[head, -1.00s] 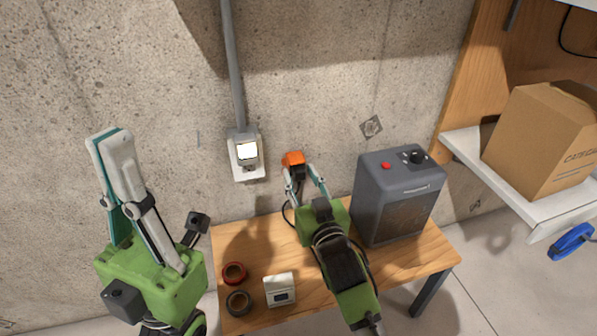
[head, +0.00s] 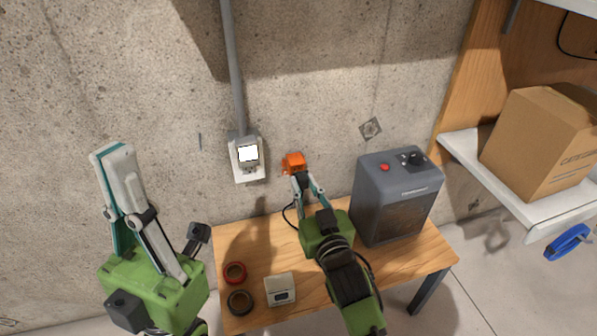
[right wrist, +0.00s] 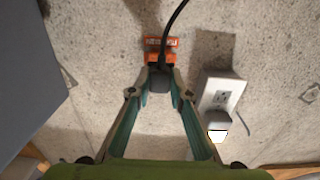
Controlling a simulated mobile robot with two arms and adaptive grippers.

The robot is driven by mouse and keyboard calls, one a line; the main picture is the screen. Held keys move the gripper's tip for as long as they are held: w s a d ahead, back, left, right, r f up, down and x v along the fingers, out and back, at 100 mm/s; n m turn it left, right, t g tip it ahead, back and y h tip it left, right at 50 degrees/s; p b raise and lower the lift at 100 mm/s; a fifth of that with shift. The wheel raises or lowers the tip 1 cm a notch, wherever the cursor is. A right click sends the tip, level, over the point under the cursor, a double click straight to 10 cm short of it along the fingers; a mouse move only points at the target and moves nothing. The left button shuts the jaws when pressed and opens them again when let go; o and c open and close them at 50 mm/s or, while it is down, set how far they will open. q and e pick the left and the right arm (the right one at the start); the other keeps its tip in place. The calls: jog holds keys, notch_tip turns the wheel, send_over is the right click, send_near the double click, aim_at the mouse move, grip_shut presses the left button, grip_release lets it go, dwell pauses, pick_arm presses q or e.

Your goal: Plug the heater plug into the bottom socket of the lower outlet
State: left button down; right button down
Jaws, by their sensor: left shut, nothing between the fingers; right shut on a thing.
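My right gripper (head: 299,179) is shut on a dark plug (right wrist: 159,84) in front of the wall, to the right of the outlet. A black cord (right wrist: 171,27) runs from the plug. An orange block (head: 294,163) sits just beyond the plug, also in the right wrist view (right wrist: 161,43); I cannot tell whether they are joined. The white outlet (head: 236,165) holds a lit night light (head: 248,154) in its top socket. Its bottom socket (right wrist: 222,97) is empty. My left gripper (head: 113,153) is shut and empty, pointing up at the left. The grey heater (head: 395,205) stands on the table.
The wooden table (head: 410,262) also holds a red tape roll (head: 234,273), a dark tape roll (head: 240,302) and a small white device (head: 280,289). A conduit (head: 233,75) runs up from the outlet. A cardboard box (head: 535,140) sits on the right shelf. The wall between plug and outlet is clear.

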aim_at(304, 185)
jog(key=shift+s+d, duration=0.15)
jog(key=shift+s, duration=0.2)
jog(key=shift+p+v, duration=0.75)
jog(key=shift+v, duration=0.4)
jog(key=shift+s, duration=0.15)
